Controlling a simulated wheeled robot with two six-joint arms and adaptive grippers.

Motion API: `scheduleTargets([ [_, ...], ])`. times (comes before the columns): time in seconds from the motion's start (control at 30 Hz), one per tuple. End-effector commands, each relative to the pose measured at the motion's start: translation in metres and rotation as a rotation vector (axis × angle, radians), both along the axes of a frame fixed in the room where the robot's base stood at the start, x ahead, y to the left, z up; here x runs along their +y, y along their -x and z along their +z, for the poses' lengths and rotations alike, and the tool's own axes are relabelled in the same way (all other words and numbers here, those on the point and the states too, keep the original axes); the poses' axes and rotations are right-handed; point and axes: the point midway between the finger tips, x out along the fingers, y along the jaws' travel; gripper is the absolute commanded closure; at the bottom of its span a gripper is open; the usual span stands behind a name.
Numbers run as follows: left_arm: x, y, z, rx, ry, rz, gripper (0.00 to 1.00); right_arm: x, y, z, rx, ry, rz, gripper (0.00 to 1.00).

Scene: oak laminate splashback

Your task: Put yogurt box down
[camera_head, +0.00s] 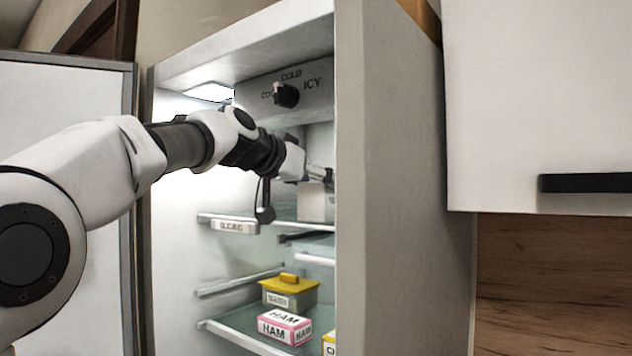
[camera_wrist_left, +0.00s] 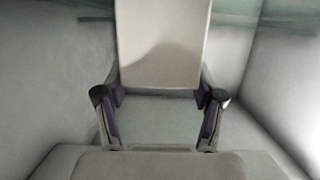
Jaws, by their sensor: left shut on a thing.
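The yogurt box looks to be the pale box (camera_head: 313,204) inside the upper part of the open fridge, partly cut off by the fridge's side wall. In the left wrist view it is a plain whitish block (camera_wrist_left: 163,42) with a shadow on it. My left gripper (camera_head: 318,177) reaches into the fridge and is shut on this box. Its two fingers show on either side of the box's near end in the left wrist view (camera_wrist_left: 160,96). I cannot tell whether the box touches the shelf. My right gripper is not in view.
A glass shelf (camera_head: 234,226) with a labelled front edge lies below my left wrist. Lower down are a grey box with a yellow lid (camera_head: 290,291), a pink ham box (camera_head: 285,327) and part of a yellow box (camera_head: 329,343). The fridge's side wall (camera_head: 400,200) stands close on the right.

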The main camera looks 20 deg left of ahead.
Motion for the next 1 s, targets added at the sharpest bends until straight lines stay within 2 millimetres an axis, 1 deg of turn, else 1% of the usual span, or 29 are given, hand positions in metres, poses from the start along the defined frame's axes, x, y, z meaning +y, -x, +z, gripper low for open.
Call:
scheduleTargets([
  [0.03,0.0,0.0,-0.001,0.0,0.0,0.0,0.25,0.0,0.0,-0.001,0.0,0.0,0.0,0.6],
  [0.07,0.0,0.0,-0.001,0.0,0.0,0.0,0.14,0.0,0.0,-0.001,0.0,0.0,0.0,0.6],
  [0.1,0.0,0.0,-0.001,0.0,0.0,0.0,0.07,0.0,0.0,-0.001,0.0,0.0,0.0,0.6],
  [0.4,0.0,0.0,0.0,0.0,0.0,0.0,0.07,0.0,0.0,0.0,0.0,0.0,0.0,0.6],
  [0.5,0.0,0.0,0.007,0.0,0.0,0.0,0.07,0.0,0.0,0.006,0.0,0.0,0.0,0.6],
  [0.57,0.003,0.008,0.004,-0.001,0.0,0.0,0.07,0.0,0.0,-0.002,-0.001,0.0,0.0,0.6],
  [0.67,0.011,0.027,0.008,-0.002,0.002,0.0,0.07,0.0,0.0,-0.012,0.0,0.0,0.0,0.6],
  [0.77,0.02,0.052,0.016,-0.004,0.001,0.0,0.07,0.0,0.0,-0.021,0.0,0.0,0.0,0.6],
  [0.8,0.024,0.062,0.019,-0.004,0.001,0.0,0.07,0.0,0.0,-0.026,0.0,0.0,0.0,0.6],
  [0.9,0.033,0.086,0.025,-0.004,0.0,0.001,0.07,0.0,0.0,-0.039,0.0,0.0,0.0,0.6],
  [0.93,0.034,0.088,0.022,-0.005,0.0,-0.002,0.07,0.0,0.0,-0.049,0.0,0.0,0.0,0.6],
  [1.0,0.037,0.095,0.026,-0.004,-0.001,-0.003,0.07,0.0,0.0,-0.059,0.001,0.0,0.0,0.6],
])
